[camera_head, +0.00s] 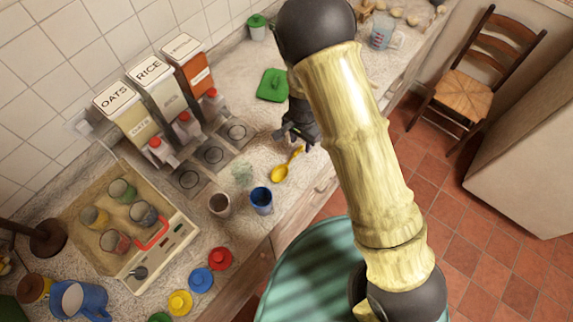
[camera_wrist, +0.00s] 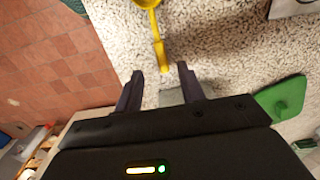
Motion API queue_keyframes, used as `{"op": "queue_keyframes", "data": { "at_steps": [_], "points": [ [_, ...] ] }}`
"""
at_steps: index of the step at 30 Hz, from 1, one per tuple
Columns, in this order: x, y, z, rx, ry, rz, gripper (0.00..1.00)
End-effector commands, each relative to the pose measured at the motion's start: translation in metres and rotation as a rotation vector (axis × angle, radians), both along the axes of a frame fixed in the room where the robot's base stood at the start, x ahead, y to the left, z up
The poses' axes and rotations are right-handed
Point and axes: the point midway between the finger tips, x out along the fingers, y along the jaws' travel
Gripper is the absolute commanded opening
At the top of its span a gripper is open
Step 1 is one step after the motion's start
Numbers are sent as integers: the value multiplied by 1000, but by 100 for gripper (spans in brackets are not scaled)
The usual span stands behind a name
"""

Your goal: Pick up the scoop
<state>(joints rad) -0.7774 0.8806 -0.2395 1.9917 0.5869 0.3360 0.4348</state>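The yellow scoop (camera_head: 283,170) lies on the speckled counter (camera_head: 255,98), its bowl toward the lower left and its handle toward my gripper. In the wrist view the scoop's handle (camera_wrist: 159,50) points down between and just beyond my fingertips, and its bowl is cut off by the top edge. My gripper (camera_wrist: 160,72) is open and empty, with the two fingers apart. In the head view my gripper (camera_head: 298,142) hangs near the handle's end, partly behind my arm.
Dispensers labelled oats (camera_head: 127,118) and rice (camera_head: 163,92) stand against the wall. A green board (camera_head: 272,85) lies farther back. The counter's front edge is close to the scoop.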

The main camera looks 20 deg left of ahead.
Motion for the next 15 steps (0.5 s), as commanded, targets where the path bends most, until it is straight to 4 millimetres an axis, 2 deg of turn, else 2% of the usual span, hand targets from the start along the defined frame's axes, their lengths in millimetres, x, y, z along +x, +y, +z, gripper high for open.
{"op": "queue_keyframes", "data": {
  "at_steps": [15],
  "points": [
    [0,4,-48,-1,1,1,39]
  ]
}}
